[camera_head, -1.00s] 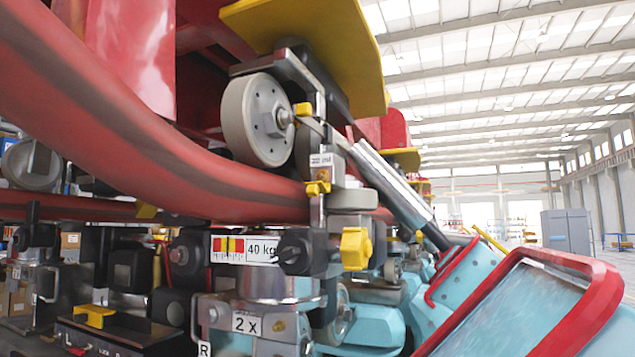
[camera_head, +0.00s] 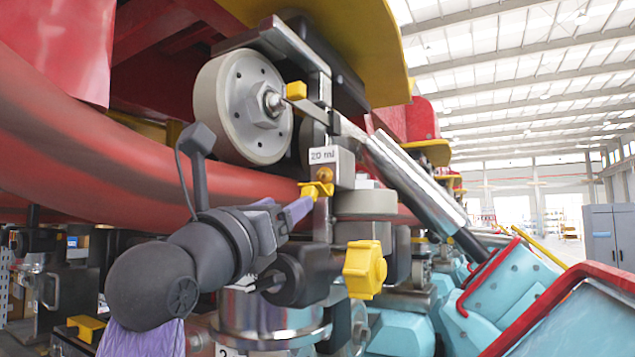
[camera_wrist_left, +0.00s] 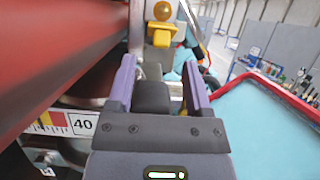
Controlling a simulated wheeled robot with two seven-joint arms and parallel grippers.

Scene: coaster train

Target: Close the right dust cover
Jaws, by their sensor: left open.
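A small yellow flap (camera_head: 316,189) sits just below a gold round fitting (camera_head: 325,174) on the bracket labelled 20 ml; I take it as the right dust cover, but cannot be sure. It appears to stand open, with the fitting uncovered. In the left wrist view the yellow flap (camera_wrist_left: 160,38) lies ahead, below the gold fitting (camera_wrist_left: 162,10). My left gripper (camera_head: 298,208) has purple fingers and is open, just left of and slightly below the flap, apparently apart from it. In the left wrist view my left gripper (camera_wrist_left: 159,64) is spread and empty. My right gripper is out of view.
A grey wheel (camera_head: 243,107) is above my gripper and a thick red rail (camera_head: 140,165) runs behind it. A yellow knob (camera_head: 364,270) is close below right. A silver cylinder (camera_head: 415,180) slants right. Turquoise seats (camera_head: 500,290) with red bars fill the lower right.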

